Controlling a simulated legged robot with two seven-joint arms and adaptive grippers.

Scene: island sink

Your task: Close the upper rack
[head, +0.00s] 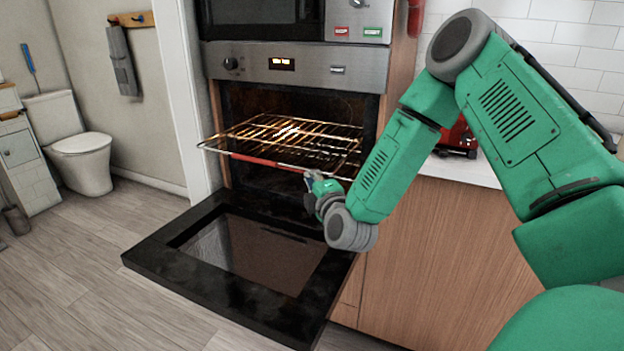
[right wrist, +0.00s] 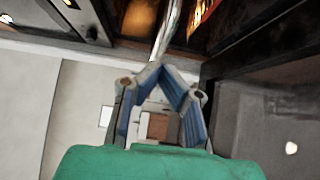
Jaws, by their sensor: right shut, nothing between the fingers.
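The upper rack (head: 262,134) is a wire rack that sticks out of the lit oven (head: 283,115), over the lowered door. Its front bar has a red strip (head: 268,162). My right gripper (head: 310,178) is at the front bar, right of the middle, just below or against it; I cannot tell whether they touch. In the right wrist view, its blue-padded fingers (right wrist: 163,72) are shut with nothing between them. A shiny metal bar (right wrist: 167,30) shows just beyond the fingertips. My left gripper is not in view.
The black oven door (head: 185,275) hangs open below the rack. A wooden cabinet (head: 440,250) with a white counter stands to the right. A white door frame (head: 183,90) is close on the left. The floor left of the door is clear.

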